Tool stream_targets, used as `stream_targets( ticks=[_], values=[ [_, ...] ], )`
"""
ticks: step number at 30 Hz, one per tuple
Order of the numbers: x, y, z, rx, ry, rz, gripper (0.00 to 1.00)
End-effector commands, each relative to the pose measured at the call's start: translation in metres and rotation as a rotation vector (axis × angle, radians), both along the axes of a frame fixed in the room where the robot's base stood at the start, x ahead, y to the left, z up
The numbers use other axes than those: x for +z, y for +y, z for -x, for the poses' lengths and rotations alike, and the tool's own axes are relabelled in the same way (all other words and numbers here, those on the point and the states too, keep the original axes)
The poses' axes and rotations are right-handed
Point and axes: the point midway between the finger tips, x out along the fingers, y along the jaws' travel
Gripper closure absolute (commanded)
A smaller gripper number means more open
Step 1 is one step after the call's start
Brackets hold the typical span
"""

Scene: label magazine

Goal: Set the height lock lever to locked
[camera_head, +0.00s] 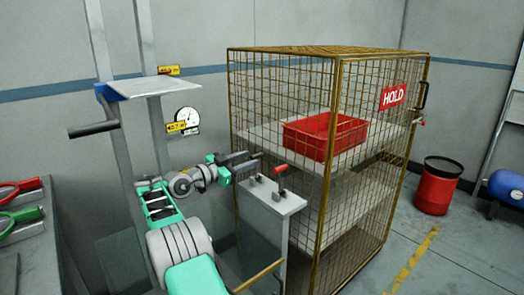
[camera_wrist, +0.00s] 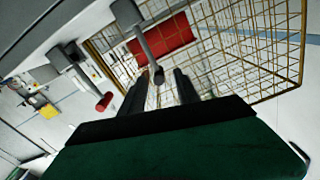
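A small lever with a red grip (camera_head: 281,168) shows just right of my gripper (camera_head: 250,160), above a grey post (camera_head: 275,200). In the wrist view, a red-tipped grey lever (camera_wrist: 104,102) lies left of my fingers. A second grey rod (camera_wrist: 145,45) with a dark round end points down toward the gap between my fingertips (camera_wrist: 158,88). My fingers stand apart with nothing visibly held; contact with the rod cannot be told. No lock marking is legible, so which part is the height lock lever, and its setting, are unclear.
A yellow wire cage (camera_head: 333,200) with a red bin (camera_head: 322,136) stands close behind and right of my gripper. A raised plate (camera_head: 140,88) with a dark-gripped bar (camera_head: 93,130) is at left, near a gauge (camera_head: 187,115). Floor at right is clear before a red drum (camera_head: 437,187).

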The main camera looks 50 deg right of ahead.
Motion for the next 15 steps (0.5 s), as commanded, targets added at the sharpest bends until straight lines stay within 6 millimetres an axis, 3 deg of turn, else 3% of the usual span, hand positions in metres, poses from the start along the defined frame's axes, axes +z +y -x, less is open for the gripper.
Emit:
stream_targets(
  ticks=[1,3,5,7,10,15],
  values=[
    [0.012,-0.005,0.001,-0.002,0.005,-0.002,0.62],
    [0.012,-0.010,0.003,-0.003,0.005,-0.003,0.62],
    [0.012,-0.015,0.006,-0.004,0.005,-0.004,0.62],
    [0.001,-0.031,0.010,-0.007,-0.001,-0.003,0.62],
    [0.000,-0.049,0.014,-0.005,-0.001,-0.003,0.62],
    [0.000,-0.064,0.017,-0.003,-0.001,-0.003,0.62]
  ],
)
